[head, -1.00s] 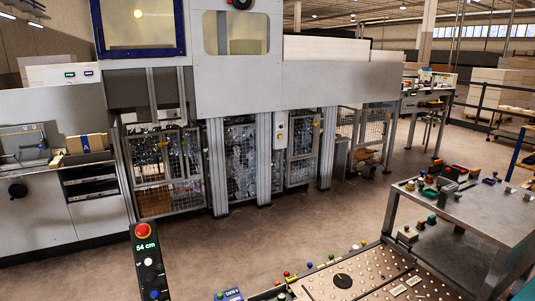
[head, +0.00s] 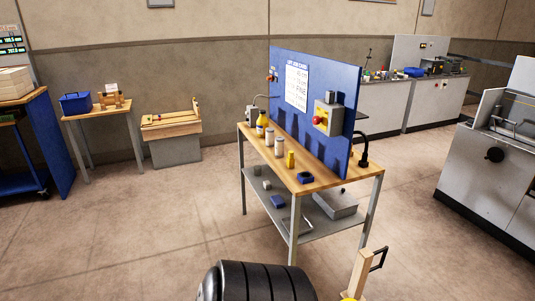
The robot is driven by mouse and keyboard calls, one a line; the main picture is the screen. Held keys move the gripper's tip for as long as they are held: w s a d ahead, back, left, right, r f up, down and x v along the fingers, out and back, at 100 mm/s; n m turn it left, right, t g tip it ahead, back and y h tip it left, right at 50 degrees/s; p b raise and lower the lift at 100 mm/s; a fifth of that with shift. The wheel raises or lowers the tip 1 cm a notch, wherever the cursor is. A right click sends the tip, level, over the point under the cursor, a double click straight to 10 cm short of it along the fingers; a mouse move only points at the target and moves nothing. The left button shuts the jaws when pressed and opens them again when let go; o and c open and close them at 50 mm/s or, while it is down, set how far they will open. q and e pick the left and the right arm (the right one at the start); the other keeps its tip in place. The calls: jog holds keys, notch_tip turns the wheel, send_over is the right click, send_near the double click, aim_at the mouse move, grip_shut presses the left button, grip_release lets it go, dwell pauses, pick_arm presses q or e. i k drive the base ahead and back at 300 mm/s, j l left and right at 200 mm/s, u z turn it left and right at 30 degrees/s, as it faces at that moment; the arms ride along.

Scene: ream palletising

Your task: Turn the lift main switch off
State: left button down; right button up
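A grey and yellow box with a red knob (head: 317,120) is mounted on the blue upright panel (head: 345,88) of a wooden-topped bench. It looks like a main switch, but its label and on or off position are too small to read. A smaller red part (head: 272,76) sits near the panel's left edge. A white sheet (head: 297,87) with printed lines hangs left of the box. Neither of my grippers is in view.
The bench top (head: 310,176) holds bottles, jars and a blue item (head: 305,178). A black ribbed cylinder (head: 258,283) and a wooden post with a black handle (head: 362,272) stand in the foreground. A grey machine (head: 490,175) stands right.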

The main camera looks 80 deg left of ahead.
aim_at(316, 119)
jog(key=u, duration=2.45)
jog(key=i+j+z, duration=0.1)
jog(key=i+j, duration=0.15)
jog(key=i+j+z, duration=0.1)
jog(key=i+j, duration=0.15)
jog(key=j, duration=0.2)
jog(key=i+j+z, duration=0.1)
jog(key=j, duration=0.25)
jog(key=i+j+z, duration=0.1)
jog(key=i+j, duration=0.4)
jog(key=j, duration=0.3)
jog(key=i+j+z, duration=0.15)
jog(key=j, duration=0.2)
jog(key=i, duration=0.05)
